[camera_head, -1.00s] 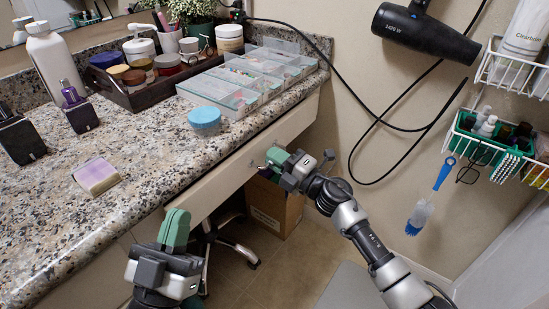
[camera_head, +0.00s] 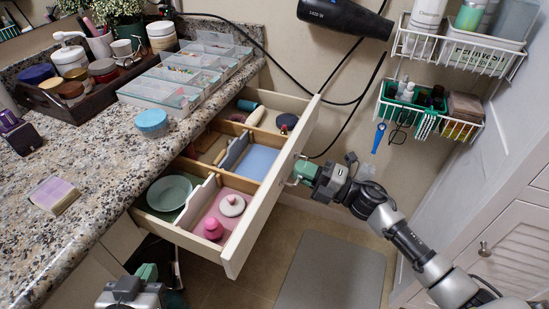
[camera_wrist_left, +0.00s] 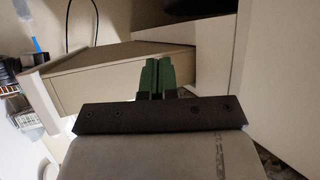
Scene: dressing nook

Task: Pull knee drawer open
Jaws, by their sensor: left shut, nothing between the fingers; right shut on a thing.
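The knee drawer (camera_head: 268,205) is pulled well out from under the granite counter, and its divided inside shows. It holds a green bowl, a pink bottle, a white round item, a blue pad and several small things. My right gripper (camera_head: 297,176) is shut on the drawer's handle at the middle of the front panel; the fingers hide most of the handle. My left gripper (camera_head: 147,272) is shut and empty, low in front of the counter. In the left wrist view its green fingers (camera_wrist_left: 157,76) are together, with the drawer's pale outside (camera_wrist_left: 110,85) beyond them.
The granite counter (camera_head: 105,160) carries a dark tray (camera_head: 75,108), clear organizer boxes (camera_head: 160,92) and a blue-lidded jar (camera_head: 152,122). Wire baskets (camera_head: 465,50) hang on the right wall. A grey mat (camera_head: 335,270) lies on the floor. A white louvred cabinet (camera_head: 505,240) stands at right.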

